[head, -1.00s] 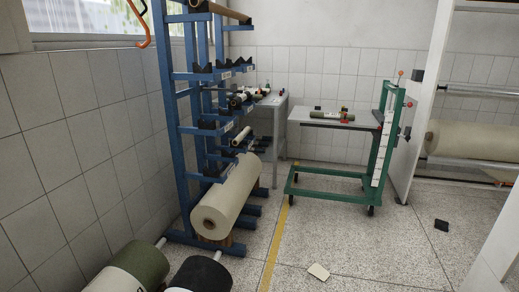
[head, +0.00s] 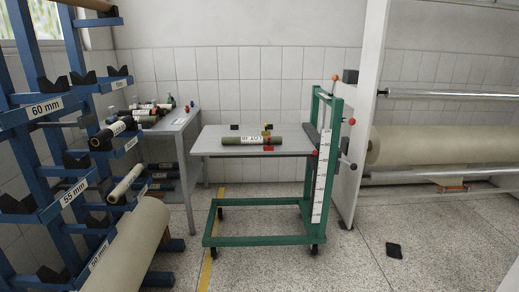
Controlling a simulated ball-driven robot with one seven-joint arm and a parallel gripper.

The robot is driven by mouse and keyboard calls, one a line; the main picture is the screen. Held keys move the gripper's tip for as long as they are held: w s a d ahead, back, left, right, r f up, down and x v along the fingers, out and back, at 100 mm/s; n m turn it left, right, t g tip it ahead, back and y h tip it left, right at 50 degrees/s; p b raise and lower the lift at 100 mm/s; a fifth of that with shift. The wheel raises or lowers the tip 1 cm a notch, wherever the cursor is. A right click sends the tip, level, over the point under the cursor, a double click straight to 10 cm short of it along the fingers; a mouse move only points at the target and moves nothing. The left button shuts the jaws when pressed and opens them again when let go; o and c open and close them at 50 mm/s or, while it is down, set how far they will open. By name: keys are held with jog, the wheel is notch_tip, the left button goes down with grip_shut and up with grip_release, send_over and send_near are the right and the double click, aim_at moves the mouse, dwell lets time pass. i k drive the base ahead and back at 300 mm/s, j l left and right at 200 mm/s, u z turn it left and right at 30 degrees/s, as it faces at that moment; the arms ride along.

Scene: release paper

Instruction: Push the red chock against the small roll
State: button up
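A small dark green roll (head: 236,141) with a white printed label lies on the grey top of the green lift cart (head: 215,152), in the middle of the head view. A small red piece (head: 268,149), which looks like the red chock, sits at the near side of the roll's right end. I cannot tell whether it touches the roll. A black piece (head: 235,127) and a yellow piece (head: 266,132) show on the far side of the roll. My gripper is not in view.
A blue rack (head: 68,150) with rolls stands close on the left. A grey table (head: 181,125) with small rolls stands behind it. A white post (head: 362,110) stands right of the cart. A dark object (head: 394,250) lies on the floor. Floor before the cart is clear.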

aim_at(268, 148)
jog(key=i+z, duration=0.15)
jog(key=i, duration=0.8)
jog(key=i+j+z, duration=0.1)
jog(key=i, duration=0.9)
